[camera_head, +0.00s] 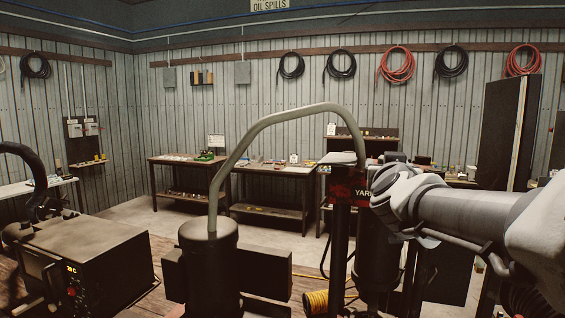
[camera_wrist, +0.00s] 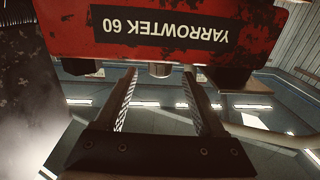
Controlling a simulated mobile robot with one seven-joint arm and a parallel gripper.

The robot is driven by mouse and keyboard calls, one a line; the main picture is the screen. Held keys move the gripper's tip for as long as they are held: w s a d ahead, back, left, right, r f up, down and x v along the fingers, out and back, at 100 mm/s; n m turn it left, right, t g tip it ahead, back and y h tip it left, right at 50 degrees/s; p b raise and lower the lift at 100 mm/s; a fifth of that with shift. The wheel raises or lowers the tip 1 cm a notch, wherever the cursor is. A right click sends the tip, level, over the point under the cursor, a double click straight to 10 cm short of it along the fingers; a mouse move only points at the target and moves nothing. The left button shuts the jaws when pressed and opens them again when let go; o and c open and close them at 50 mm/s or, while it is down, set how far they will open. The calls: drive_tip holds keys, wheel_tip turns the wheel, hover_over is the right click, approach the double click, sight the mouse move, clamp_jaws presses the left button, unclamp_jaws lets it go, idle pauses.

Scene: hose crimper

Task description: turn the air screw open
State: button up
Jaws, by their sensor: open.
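The red crimper body (camera_wrist: 215,35) fills the top of the wrist view, with its label "YARROWTEK 60" upside down. A small pale round stub (camera_wrist: 159,70), which may be the air screw, shows at the body's edge. My gripper (camera_wrist: 159,76) is open, with one finger on each side of the stub and a gap on both sides. I cannot tell how far along the stub the fingertips reach. In the head view the red body (camera_head: 342,191) is partly hidden by my arm, and the stub and fingertips cannot be made out.
A curved grey pipe (camera_head: 290,115) arches from a dark cylinder (camera_head: 209,265) to the crimper. Workbenches (camera_head: 270,172) line the back wall.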

drive_tip(key=shift+x, duration=1.7)
drive_tip(key=shift+c, duration=0.3)
clamp_jaws()
